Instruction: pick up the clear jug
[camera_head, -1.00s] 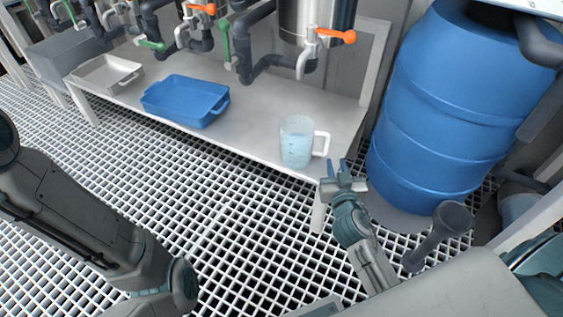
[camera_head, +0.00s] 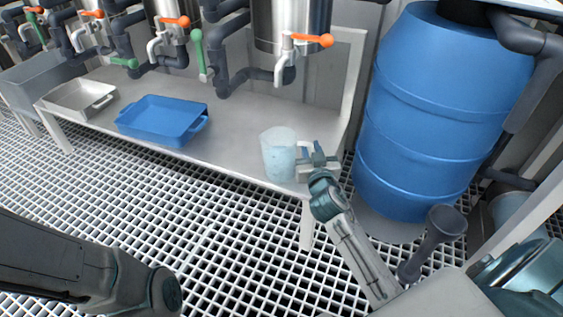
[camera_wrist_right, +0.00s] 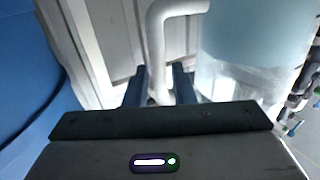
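The clear jug (camera_head: 278,157) stands upright near the front edge of the metal bench, with pale blue liquid in it. Its handle faces right. My right gripper (camera_head: 311,148) is just right of the jug, at the handle. In the right wrist view the jug (camera_wrist_right: 255,55) fills the upper right, and its white handle (camera_wrist_right: 157,45) runs down between the two fingers of the right gripper (camera_wrist_right: 160,88). The fingers look open, one on each side of the handle; I cannot tell whether they touch it. My left gripper is out of view.
The metal bench (camera_head: 235,142) holds a blue tray (camera_head: 163,121) and a grey tray (camera_head: 80,100) to the left. Pipes and an orange-handled valve (camera_head: 313,40) hang above the jug. A large blue barrel (camera_head: 435,115) stands close on the right.

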